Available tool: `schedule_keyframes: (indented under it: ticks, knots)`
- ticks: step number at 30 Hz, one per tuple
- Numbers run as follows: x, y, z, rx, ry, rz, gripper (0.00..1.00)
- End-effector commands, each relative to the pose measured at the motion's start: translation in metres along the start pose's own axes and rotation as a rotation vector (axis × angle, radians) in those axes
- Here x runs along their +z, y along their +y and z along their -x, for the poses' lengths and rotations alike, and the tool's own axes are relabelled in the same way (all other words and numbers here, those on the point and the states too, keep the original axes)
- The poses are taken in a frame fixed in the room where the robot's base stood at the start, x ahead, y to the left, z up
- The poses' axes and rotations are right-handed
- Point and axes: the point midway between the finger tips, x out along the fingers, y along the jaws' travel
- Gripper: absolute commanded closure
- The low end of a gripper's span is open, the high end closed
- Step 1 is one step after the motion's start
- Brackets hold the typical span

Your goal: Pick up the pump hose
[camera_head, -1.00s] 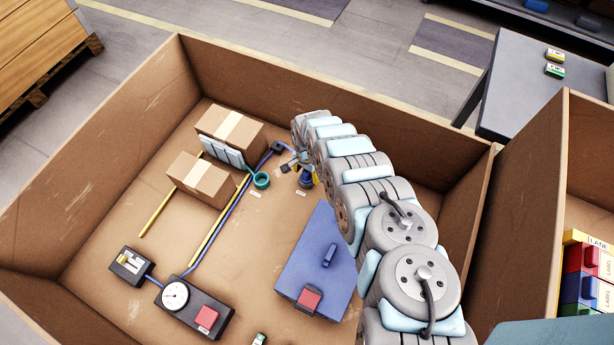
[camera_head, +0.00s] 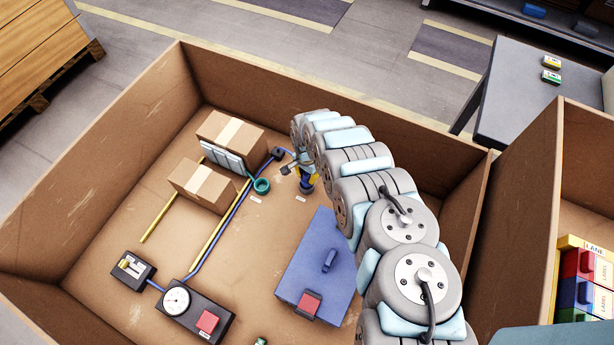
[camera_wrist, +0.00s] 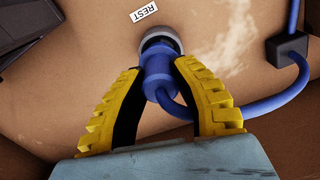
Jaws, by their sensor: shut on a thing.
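The pump hose is a blue tube (camera_head: 223,227) on the crate floor, running from the gauge box (camera_head: 195,309) up to a small dark block. Its thick blue end piece (camera_wrist: 158,68) stands in a round grey holder (camera_wrist: 160,36) beside a "REST" label in the wrist view. My gripper (camera_wrist: 158,78) is shut on this end piece, with one yellow finger on each side. In the head view my gripper (camera_head: 306,177) is at the back of the crate, partly hidden by my arm. The hose loops away to the right in the wrist view.
The dark block (camera_wrist: 287,48) holds the hose near my gripper. A green ring (camera_head: 262,186), two cardboard boxes (camera_head: 225,138), yellow strips and a blue case (camera_head: 318,265) are nearby. Tall cardboard walls (camera_head: 110,150) surround the area.

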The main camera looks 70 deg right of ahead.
Motion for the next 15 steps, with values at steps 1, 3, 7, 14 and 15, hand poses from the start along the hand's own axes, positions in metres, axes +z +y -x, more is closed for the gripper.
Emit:
schedule_keyframes:
  ticks: [1,3,7,14,15]
  knots:
    - [-0.001,-0.001,0.012,-0.001,0.003,0.002,1.00]
    - [-0.001,-0.001,0.022,-0.001,0.003,0.001,1.00]
    - [-0.001,-0.001,0.039,0.000,0.001,0.000,1.00]
    - [-0.001,-0.002,0.063,-0.003,0.003,0.001,1.00]
    - [-0.001,-0.002,0.065,-0.002,0.002,0.001,1.00]
